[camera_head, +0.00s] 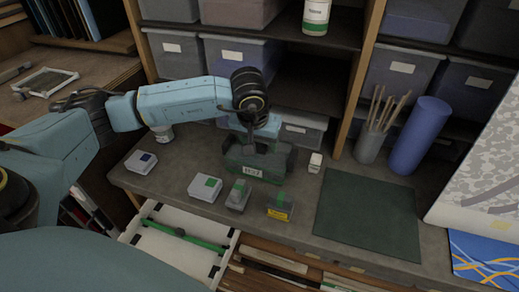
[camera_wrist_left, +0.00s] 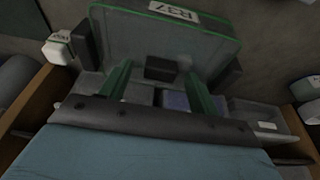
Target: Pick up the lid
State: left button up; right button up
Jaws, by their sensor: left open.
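A dark grey-green lidded case labelled R37 (camera_head: 247,170) stands on the bench. Its lid (camera_wrist_left: 205,45) fills the upper middle of the left wrist view, with a dark block-like knob (camera_wrist_left: 160,68) at its near side. My left gripper (camera_head: 260,141) is over the case, pointing down. In the left wrist view the two green fingers of my left gripper (camera_wrist_left: 160,85) are apart, one to each side of the knob. I cannot tell whether they touch it. The arm partly hides the back of the case in the head view. My right gripper is not in view.
Several small boxes stand in front of the case, including a white one with a green square (camera_head: 199,190) and a yellow-black one (camera_head: 280,210). A small white bottle (camera_head: 315,162) stands to the right. A dark green mat (camera_head: 368,220) lies bare. A drawer (camera_head: 160,253) is open.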

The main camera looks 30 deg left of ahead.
aim_at(259, 146)
pick_arm(q)
jog(key=shift+f, duration=0.1)
jog(key=shift+c, duration=0.4)
jog(key=c, duration=1.1)
notch_tip(259, 146, up, 8)
jog(key=shift+r+b, duration=0.2)
jog(key=shift+b, duration=0.4)
jog(key=shift+d+b, duration=0.1)
jog(key=shift+b, duration=0.75)
jog(key=shift+f+b, duration=0.55)
jog(key=shift+b, duration=0.05)
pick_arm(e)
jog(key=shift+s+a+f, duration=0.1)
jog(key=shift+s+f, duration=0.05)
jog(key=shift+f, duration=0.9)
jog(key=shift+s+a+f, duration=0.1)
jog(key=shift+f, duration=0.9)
